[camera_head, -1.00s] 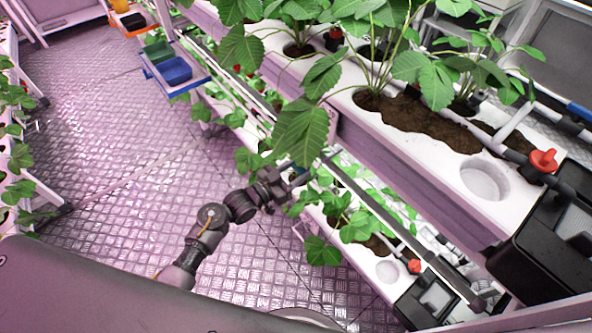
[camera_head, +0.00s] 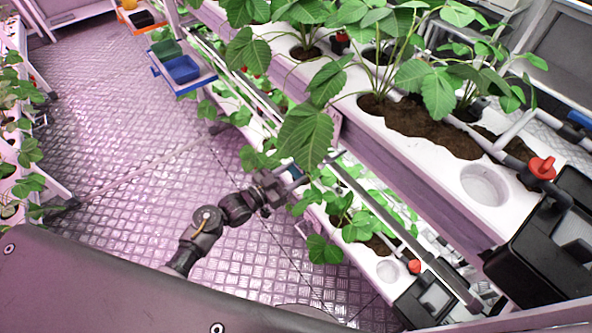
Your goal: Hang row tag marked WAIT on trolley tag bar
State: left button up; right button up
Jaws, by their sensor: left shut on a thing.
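My left gripper (camera_head: 287,183) is beside the lower level of the plant rack, close to strawberry leaves. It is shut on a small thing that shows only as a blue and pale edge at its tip. I cannot read any marking on it, so I cannot tell whether it is the WAIT tag. A long grey bar (camera_head: 405,238) runs along the rack to the right of the gripper. I cannot make out a trolley tag bar for certain. My right gripper is not in view.
The white planter (camera_head: 375,130) overhangs the lower row on the right. A red valve (camera_head: 541,168) and black box (camera_head: 548,240) stand at its near end. Blue (camera_head: 181,70) and orange (camera_head: 138,20) trays are at upper left. The metal floor (camera_head: 120,160) is clear between racks.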

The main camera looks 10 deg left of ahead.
pick_arm(q)
jog(key=shift+p+v, duration=0.7)
jog(key=shift+v, duration=1.3)
